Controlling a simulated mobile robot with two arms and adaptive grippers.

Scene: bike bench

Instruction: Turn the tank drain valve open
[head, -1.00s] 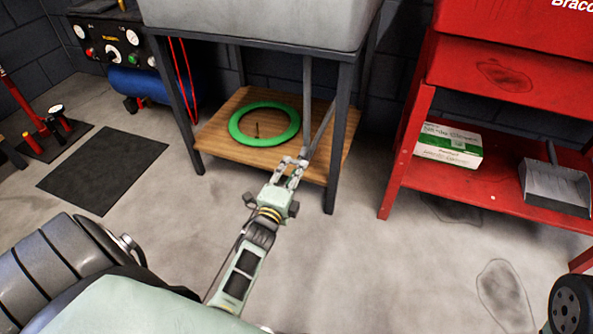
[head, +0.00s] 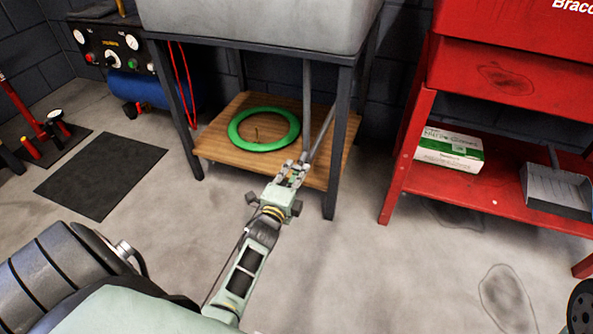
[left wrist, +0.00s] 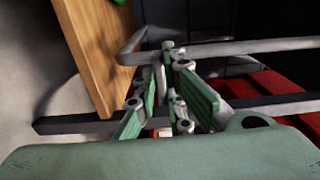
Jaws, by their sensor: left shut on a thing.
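The grey tank (head: 260,22) stands on a dark metal frame. A grey drain pipe (head: 307,105) comes down from under it, in front of the wooden lower shelf. My left gripper (head: 293,169) is at the lower end of this pipework, near the shelf's front right corner. In the left wrist view its fingertips (left wrist: 168,55) are closed together at a grey metal part beside a bent bar (left wrist: 134,44). The gripper is shut on what appears to be the drain valve's handle. The fingers hide most of it, so its angle cannot be told. My right gripper is not in view.
A green ring (head: 264,128) lies on the wooden shelf (head: 215,140). The frame's front right leg (head: 335,165) stands close to my gripper. A red rack (head: 420,190) with a box (head: 450,148) and a dustpan (head: 556,187) is at the right. The floor in front is clear.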

